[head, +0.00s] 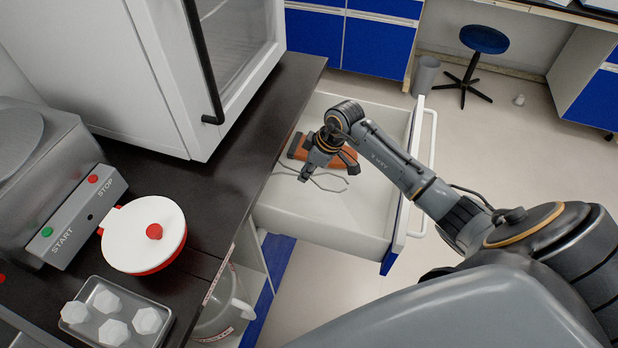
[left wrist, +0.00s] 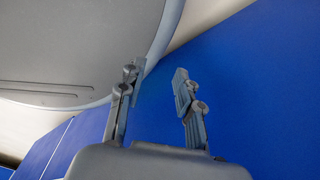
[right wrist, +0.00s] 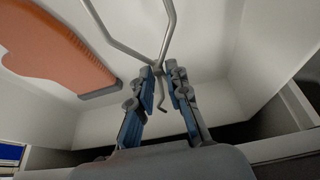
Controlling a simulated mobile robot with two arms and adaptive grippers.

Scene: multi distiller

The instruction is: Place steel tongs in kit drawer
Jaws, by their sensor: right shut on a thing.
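The kit drawer (head: 325,222) is a pale open drawer under the dark bench, pulled out in the head view. The steel tongs (head: 328,187) are thin grey metal and show inside the drawer's outline; they also show in the right wrist view (right wrist: 138,52). My right gripper (head: 304,175) reaches into the drawer area and is shut on the tongs near their joined end. I cannot tell whether the tongs touch the drawer floor. My left gripper (left wrist: 157,88) is open and empty beside a blue surface; it is not in the head view.
An orange-brown object (right wrist: 55,45) lies in the drawer near the tongs, also visible in the head view (head: 318,153). The dark bench (head: 235,165) carries a white cabinet, a grey START/STOP device (head: 75,215), a white-and-red lidded pot (head: 140,240) and a tray. The drawer's near part is clear.

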